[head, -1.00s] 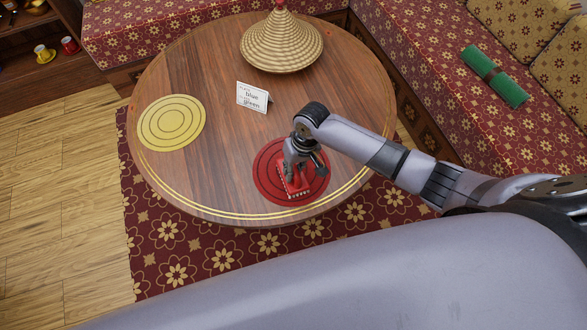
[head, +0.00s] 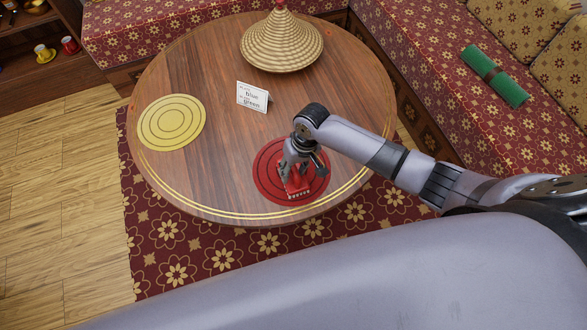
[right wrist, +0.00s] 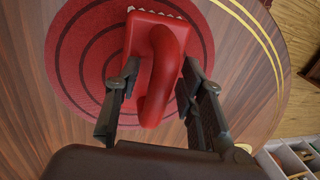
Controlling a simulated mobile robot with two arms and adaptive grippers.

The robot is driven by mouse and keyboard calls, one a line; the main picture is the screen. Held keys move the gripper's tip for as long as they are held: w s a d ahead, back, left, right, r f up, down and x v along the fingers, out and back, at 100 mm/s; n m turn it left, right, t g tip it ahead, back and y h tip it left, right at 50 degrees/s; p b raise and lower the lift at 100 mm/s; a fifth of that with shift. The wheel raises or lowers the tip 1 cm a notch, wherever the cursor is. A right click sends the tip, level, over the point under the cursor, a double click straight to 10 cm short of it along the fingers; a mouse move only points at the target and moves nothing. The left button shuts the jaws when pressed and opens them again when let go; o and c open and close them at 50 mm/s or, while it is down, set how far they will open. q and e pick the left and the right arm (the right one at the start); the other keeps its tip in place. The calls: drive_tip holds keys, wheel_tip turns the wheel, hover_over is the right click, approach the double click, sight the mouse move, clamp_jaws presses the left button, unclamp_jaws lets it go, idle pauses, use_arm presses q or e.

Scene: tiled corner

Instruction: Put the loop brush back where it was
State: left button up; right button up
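The loop brush (head: 296,184) is red, with a flat base, pale bristles and a loop handle. It rests on the red round mat (head: 264,168) at the table's near right. In the right wrist view the brush (right wrist: 163,55) stands over the ringed red mat (right wrist: 75,65). My right gripper (head: 302,170) is down at the brush. In the right wrist view its fingers (right wrist: 158,82) are spread, one on each side of the loop handle, with a gap showing on the left side. My left gripper is not in view.
The round wooden table (head: 205,95) also bears a yellow round mat (head: 171,122), empty, a card (head: 253,97) reading "blue" and "green", and a woven cone lid (head: 281,42). A green roll (head: 495,76) lies on the patterned bench (head: 430,60).

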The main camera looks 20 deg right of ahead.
wheel_tip(320, 180, up, 12)
drive_tip(key=d, duration=0.2)
drive_tip(key=shift+d, duration=0.2)
drive_tip(key=shift+a, duration=0.1)
idle(0.4)
